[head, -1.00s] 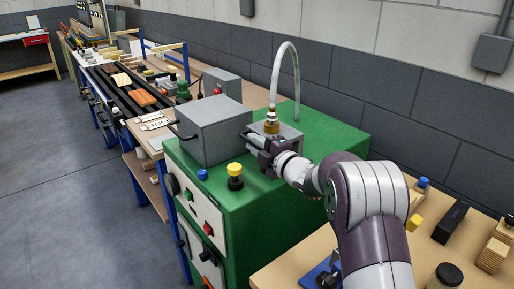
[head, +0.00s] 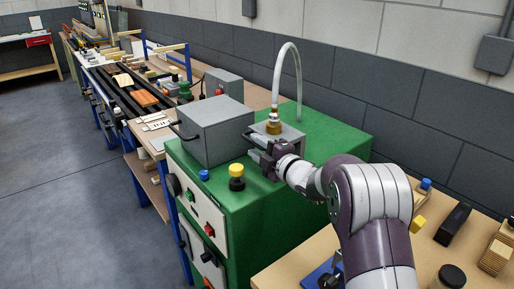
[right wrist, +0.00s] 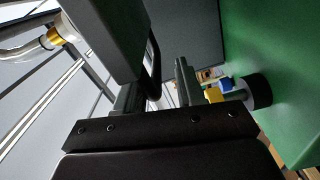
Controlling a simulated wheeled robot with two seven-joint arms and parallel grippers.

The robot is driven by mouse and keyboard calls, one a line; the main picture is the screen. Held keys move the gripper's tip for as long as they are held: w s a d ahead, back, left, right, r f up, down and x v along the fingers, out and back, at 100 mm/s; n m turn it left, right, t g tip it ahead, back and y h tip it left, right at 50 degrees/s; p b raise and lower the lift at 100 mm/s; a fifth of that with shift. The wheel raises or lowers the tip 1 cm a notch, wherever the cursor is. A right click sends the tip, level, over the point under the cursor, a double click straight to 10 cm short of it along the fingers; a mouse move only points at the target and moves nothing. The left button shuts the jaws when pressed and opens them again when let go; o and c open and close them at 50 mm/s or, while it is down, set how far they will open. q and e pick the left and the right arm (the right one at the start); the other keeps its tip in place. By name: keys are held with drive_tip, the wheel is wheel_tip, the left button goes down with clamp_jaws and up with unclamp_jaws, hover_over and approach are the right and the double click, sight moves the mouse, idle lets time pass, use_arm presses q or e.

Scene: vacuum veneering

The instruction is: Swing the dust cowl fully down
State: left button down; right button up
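The dust cowl seems to be the small grey housing (head: 291,133) with a brass fitting and a clear hose on top, on the green cabinet (head: 330,140). In the head view it looks about level, though my right gripper hides part of its front. It also shows as the grey block in the right wrist view (right wrist: 105,38). My right gripper (head: 258,152) is at its front left. In the right wrist view, the two fingers (right wrist: 157,95) are apart, with a black curved handle (right wrist: 153,68) between them. A gap shows on the right finger's side. My left gripper is out of view.
A larger grey box (head: 212,132) with a black handle stands close left of the gripper. A yellow-topped black knob (head: 236,177) and a blue knob (head: 203,175) are in front. The hose (head: 297,75) arches above. The cabinet's right top is clear.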

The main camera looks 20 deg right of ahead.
drive_tip(key=b+v, duration=0.1)
drive_tip(key=v, duration=1.1)
